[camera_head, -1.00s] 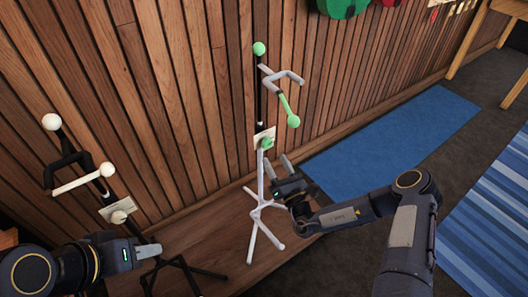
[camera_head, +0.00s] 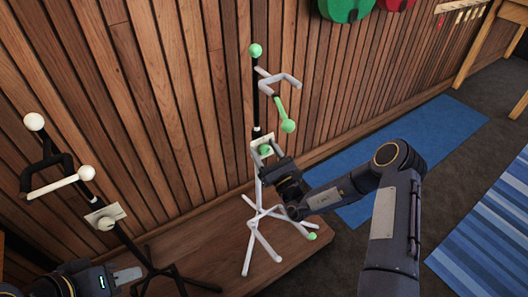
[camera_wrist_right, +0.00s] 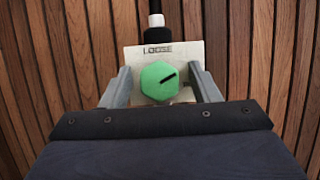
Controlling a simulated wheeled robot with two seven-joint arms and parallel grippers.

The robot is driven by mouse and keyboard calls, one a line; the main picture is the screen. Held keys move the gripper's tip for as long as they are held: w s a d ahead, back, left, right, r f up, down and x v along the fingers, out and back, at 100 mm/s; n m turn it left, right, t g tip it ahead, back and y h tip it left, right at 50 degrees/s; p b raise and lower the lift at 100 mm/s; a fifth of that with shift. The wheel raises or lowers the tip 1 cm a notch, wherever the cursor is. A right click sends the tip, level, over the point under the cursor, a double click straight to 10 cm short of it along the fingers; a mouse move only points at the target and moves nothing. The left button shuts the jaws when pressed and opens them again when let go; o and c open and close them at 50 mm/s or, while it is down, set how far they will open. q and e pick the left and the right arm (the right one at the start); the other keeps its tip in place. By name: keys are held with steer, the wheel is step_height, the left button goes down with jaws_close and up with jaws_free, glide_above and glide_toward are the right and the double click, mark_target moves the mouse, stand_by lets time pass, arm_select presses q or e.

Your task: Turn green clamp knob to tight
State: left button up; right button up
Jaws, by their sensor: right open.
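The green clamp knob (camera_wrist_right: 159,80) sits on a pale plate (camera_wrist_right: 190,54) marked "LOOSE" on the stand's pole. A dark line on the knob's face points up and to the right. My right gripper (camera_wrist_right: 160,87) is open, with one finger on each side of the knob; I cannot tell whether they touch it. In the head view the knob (camera_head: 265,150) shows just above my right gripper (camera_head: 267,157). My left gripper (camera_head: 128,275) is at the lower left, away from this stand, and its finger opening is unclear.
The white and black stand with green tips (camera_head: 256,95) stands on a wooden platform (camera_head: 215,243) before the slatted wall. A second stand with cream tips (camera_head: 58,185) is at the left, close to my left gripper. A blue mat (camera_head: 400,150) lies on the right.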

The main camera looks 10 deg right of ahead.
steer(key=shift+c, duration=0.4)
steer(key=c, duration=0.9)
steer(key=m+h+p, duration=0.1)
steer(key=m+p, duration=0.1)
steer(key=m, duration=0.1)
steer(key=m+h+p, duration=0.2)
steer(key=m, duration=0.1)
steer(key=shift+r+t+p, duration=0.15)
steer(key=shift+t+p, duration=0.15)
steer(key=shift+p, duration=0.1)
steer(key=shift+a+m+h+p, duration=0.1)
steer(key=shift+m+h+p, duration=0.4)
steer(key=shift+m+p, duration=0.45)
steer(key=shift+m+h+p, duration=0.5)
steer(key=shift+m, duration=0.75)
steer(key=shift+f, duration=0.2)
steer(key=o, duration=1)
